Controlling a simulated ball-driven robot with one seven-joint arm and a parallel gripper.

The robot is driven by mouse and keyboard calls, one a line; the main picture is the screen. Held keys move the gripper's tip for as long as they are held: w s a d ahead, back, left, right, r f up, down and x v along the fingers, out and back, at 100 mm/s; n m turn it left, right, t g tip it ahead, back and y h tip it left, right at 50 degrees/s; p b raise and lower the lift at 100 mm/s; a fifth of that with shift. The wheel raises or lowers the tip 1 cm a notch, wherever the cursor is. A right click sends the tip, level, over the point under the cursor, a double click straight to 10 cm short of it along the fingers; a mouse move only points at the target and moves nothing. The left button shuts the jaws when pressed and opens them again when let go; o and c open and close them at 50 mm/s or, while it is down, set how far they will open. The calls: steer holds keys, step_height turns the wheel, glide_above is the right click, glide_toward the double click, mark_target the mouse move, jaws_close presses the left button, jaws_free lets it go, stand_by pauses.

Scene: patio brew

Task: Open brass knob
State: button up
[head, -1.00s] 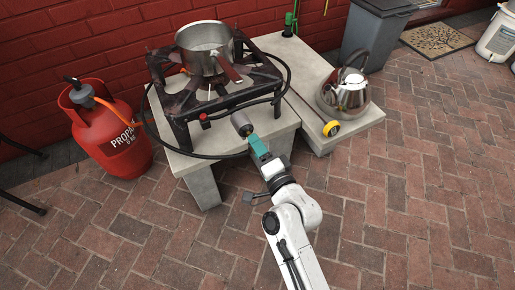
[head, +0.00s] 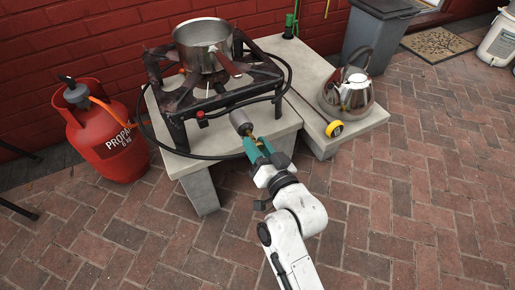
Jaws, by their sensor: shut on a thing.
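The brass knob (head: 259,144) shows as a small brass-coloured bit between the teal fingers of my gripper (head: 257,142). My gripper is shut on it, just off the front edge of the stone slab. The fingers hide most of the knob. A grey cylinder (head: 240,121) sits just beyond the fingertips at the front of the burner, in line with the knob. The dark metal burner stand (head: 178,128) is on the slab, with a steel saucepan (head: 203,50) on top.
A red propane bottle (head: 108,140) stands left of the slab (head: 205,166), and a black hose (head: 288,75) runs around the stand. A steel kettle (head: 349,94) and a yellow-and-black round item (head: 335,128) are at right. The brick paving (head: 410,190) at right is clear.

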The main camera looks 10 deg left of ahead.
steer(key=shift+d+f+n+b, duration=0.1)
steer(key=shift+d+n+b, duration=0.15)
steer(key=shift+n, duration=0.45)
steer(key=shift+w, duration=0.1)
steer(key=o, duration=0.9)
steer(key=shift+o, duration=0.7)
steer(key=shift+a, duration=0.15)
steer(key=v, duration=1.1)
steer(key=shift+p, duration=0.35)
